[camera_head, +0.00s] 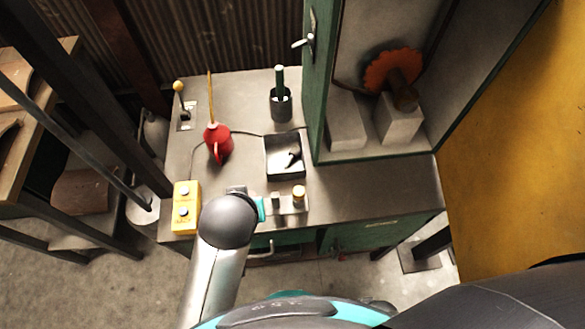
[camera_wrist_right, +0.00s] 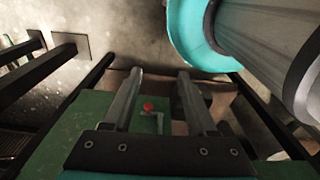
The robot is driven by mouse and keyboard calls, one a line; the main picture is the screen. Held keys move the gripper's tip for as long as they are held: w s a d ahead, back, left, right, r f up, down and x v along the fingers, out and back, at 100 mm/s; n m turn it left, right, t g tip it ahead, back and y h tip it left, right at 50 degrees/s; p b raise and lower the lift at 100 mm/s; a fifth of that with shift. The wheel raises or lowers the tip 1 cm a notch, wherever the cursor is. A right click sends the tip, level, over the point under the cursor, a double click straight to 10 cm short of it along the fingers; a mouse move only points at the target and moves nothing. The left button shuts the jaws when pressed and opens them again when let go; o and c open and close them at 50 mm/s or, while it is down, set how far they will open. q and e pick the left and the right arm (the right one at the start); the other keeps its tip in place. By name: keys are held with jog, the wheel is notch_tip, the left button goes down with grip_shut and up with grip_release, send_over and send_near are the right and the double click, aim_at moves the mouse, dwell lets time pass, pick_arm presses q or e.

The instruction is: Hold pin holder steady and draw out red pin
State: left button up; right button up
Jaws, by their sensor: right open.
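In the right wrist view a small red knob (camera_wrist_right: 148,107), which looks like the red pin's head, shows against the green cabinet front. A small grey bracket (camera_wrist_right: 159,120) sits beside it, perhaps the pin holder. My right gripper (camera_wrist_right: 160,74) is open, its two fingers apart on either side of the red knob in the picture. I cannot tell the distance. My left arm ends over the bench's front edge in the head view, its gripper (camera_head: 265,208) partly hidden by the wrist. Its jaws cannot be made out. My right gripper is hidden in the head view.
On the bench (camera_head: 370,190) are a yellow button box (camera_head: 186,207), a red oil can (camera_head: 218,142), a dark cup (camera_head: 280,105) and a square tray (camera_head: 271,164). A green cabinet (camera_head: 318,80) rises behind.

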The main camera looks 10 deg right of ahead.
jog(key=w+r+m, duration=0.3)
jog(key=w, duration=0.3)
jog(key=m+y, duration=0.4)
jog(key=m, duration=1.1)
send_near(276, 200)
jog(key=d+r, duration=0.1)
jog(key=w+d+r, duration=0.1)
jog(key=shift+w+d+r+g, duration=0.2)
jog(key=shift+w+r+g, duration=0.1)
jog(key=shift+g, duration=0.1)
jog(key=shift+a+f+y, duration=0.25)
jog(key=shift+f+y, duration=0.05)
jog(key=shift+f, duration=0.05)
jog(key=x, duration=1.4)
jog(key=shift+f, duration=0.15)
grip_shut()
